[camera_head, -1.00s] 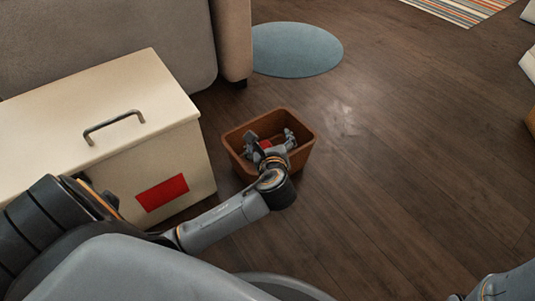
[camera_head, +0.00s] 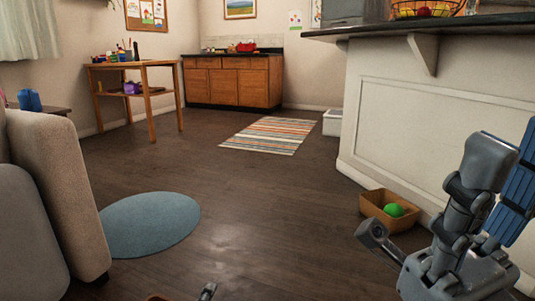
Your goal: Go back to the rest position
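In the head view only a small grey tip of my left gripper (camera_head: 208,291) shows at the bottom edge. The rest of it is out of frame, so its opening cannot be told. A sliver of a brown bin (camera_head: 157,298) shows just left of it. My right gripper (camera_head: 430,195) is large and close at the lower right, pointing up. Its two grey fingers stand wide apart with nothing seen between them.
A brown box with a green ball (camera_head: 394,210) stands by the white counter (camera_head: 440,115). A blue ribbed thing (camera_head: 515,190) is behind my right gripper. A sofa (camera_head: 55,190) is left. A round blue rug (camera_head: 150,225) and striped rug (camera_head: 270,135) lie on open floor.

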